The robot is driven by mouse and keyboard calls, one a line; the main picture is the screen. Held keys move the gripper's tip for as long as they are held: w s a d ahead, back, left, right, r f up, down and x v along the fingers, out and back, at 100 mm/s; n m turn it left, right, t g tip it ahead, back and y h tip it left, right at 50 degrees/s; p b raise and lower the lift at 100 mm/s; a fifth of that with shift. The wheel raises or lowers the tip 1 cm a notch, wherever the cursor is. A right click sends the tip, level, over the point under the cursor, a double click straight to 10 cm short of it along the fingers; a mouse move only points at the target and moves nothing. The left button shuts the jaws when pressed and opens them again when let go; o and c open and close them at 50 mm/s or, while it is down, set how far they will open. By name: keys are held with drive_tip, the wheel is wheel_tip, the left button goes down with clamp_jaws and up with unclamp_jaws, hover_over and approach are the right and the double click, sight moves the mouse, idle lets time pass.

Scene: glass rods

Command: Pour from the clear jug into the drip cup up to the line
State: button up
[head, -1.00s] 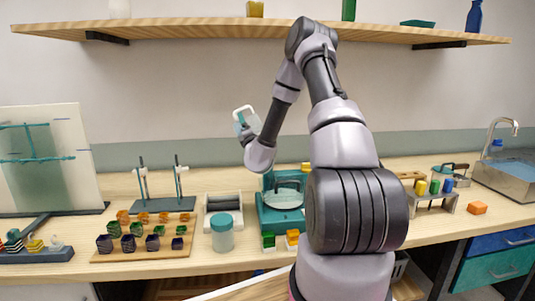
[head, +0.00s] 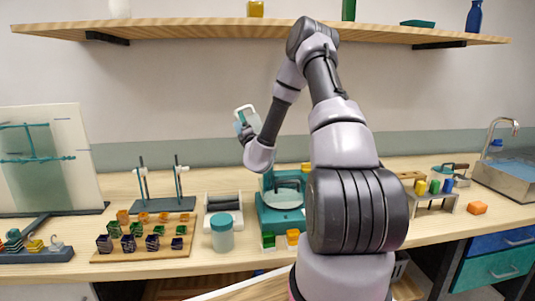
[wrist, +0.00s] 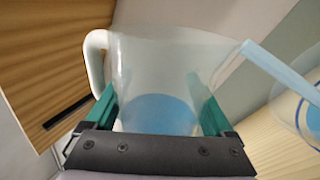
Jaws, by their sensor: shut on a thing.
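My gripper (wrist: 156,92) is shut on the clear jug (wrist: 165,65), its teal fingers on either side of the body. The jug has a pale handle (wrist: 95,60) at left and blue liquid (wrist: 160,112) low inside. A pale blue stream (wrist: 275,65) runs from the spout at right towards a clear round vessel (wrist: 305,118), cut off by the right edge of the wrist view. Blue shows in that vessel; its line cannot be read. In the head view the jug (head: 246,115) is held tilted, high above the counter; my gripper (head: 247,134) is small there.
Below stand a teal-topped jar (head: 222,236), a grey rack (head: 222,207) and a teal device (head: 283,215) with a round pale top. Glass pieces sit on a wooden board (head: 140,250) at left. A shelf (head: 260,33) runs above the arm.

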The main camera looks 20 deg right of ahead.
drive_tip(key=shift+r+m, duration=0.15)
drive_tip(key=shift+m, duration=0.15)
drive_tip(key=s+n+g+y, duration=0.3)
drive_tip(key=s+n+y, duration=0.2)
drive_tip(key=s+n, duration=0.4)
drive_tip(key=shift+a+r+n, duration=0.45)
drive_tip(key=shift+n, duration=2.25)
